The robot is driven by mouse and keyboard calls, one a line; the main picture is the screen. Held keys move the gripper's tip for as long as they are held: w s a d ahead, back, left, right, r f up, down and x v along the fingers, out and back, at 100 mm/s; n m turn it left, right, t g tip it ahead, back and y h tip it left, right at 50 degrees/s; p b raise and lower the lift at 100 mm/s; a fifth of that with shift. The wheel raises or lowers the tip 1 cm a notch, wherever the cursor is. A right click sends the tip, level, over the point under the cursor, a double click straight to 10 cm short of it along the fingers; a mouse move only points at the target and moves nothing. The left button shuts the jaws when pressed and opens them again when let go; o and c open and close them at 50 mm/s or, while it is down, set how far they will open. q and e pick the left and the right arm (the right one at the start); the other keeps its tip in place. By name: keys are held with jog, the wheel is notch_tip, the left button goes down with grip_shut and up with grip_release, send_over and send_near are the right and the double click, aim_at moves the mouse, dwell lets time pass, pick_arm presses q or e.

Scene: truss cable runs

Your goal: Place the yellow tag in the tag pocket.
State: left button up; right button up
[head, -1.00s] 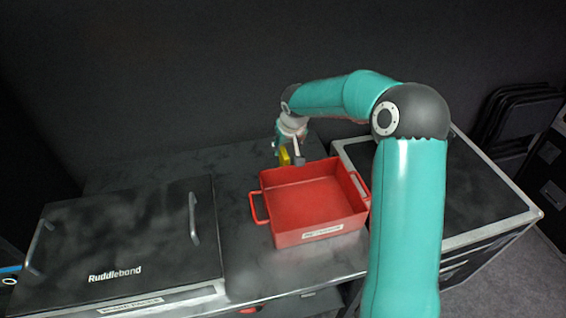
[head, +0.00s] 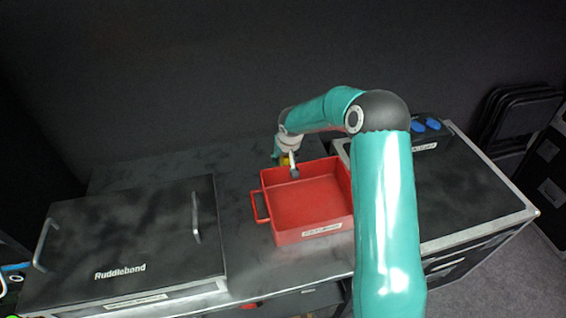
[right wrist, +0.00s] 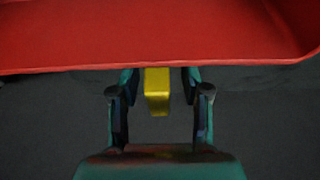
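The yellow tag (head: 287,160) is at the back left corner of the red tray in the head view, partly hidden by my right gripper (head: 286,165). In the right wrist view the yellow tag (right wrist: 157,90) is between the two fingers of my right gripper (right wrist: 159,85). A dark gap shows on each side of it, so the fingers look open around it and not touching. The tips end at the red edge and may be hidden by it. I cannot make out a tag pocket. My left gripper is not in view.
The red tray (head: 311,231) with side handles stands on the dark bench (head: 245,270). A black case marked Ruddleband (head: 120,245) is at left. A black case (head: 465,195) is at right, with a dark unit with blue parts (head: 425,128) at its back. Bare bench lies behind the tray.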

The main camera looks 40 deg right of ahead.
grip_shut()
